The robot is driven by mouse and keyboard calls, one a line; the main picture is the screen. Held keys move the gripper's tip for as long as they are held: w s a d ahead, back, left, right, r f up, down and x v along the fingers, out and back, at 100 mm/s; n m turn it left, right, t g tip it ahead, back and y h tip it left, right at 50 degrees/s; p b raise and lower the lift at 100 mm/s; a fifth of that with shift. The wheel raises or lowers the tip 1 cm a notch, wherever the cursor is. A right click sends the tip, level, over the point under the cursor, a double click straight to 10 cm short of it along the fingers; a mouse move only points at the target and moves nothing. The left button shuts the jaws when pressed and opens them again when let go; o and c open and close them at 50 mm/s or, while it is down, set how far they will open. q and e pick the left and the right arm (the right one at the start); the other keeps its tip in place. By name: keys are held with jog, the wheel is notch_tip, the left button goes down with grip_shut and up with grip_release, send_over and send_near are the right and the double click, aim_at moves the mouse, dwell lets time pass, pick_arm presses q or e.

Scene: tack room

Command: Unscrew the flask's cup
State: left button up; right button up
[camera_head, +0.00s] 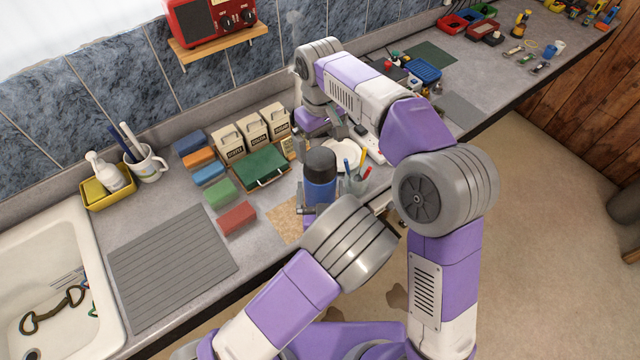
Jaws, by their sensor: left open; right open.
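The flask (321,190) stands upright on the counter, with a blue body and a dark grey cup (319,163) on top. My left gripper (314,209) is low at the flask's near side, its fingers largely hidden behind my own wrist. It is open, and I cannot tell whether it touches the body. My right gripper (320,124) is open and empty, behind and above the cup, apart from it. My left arm covers the flask's base.
A glass with pens (355,182) stands close to the flask's right. A white plate (341,152) is behind it. A green case (254,167), tan boxes (252,131) and coloured blocks (237,219) lie to the left. The grey drainer mat (170,265) is bare.

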pick_arm(q)
jog(key=shift+w+a, duration=0.1)
jog(key=shift+w, duration=1.85)
pick_arm(e)
jog(key=shift+w, duration=0.1)
